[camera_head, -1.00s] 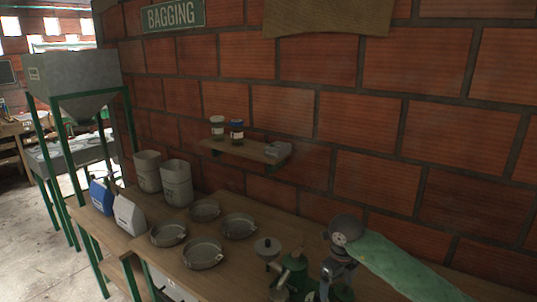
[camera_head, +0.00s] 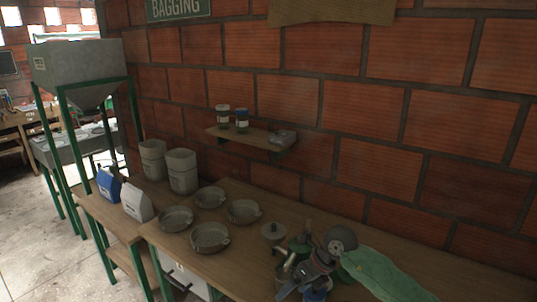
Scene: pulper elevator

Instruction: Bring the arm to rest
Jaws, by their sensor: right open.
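My right gripper (camera_head: 299,286) is at the bottom of the head view, right of centre, low over the front part of the bench (camera_head: 237,272). It is open, and I see nothing held between its fingers. My left gripper is not in view.
Several round metal pans (camera_head: 210,237) lie left of the gripper. A white bag (camera_head: 137,203), a blue bag (camera_head: 108,185) and two grey buckets (camera_head: 182,170) stand farther left. A wall shelf (camera_head: 245,138) holds jars. The brick wall (camera_head: 390,120) bounds the bench behind.

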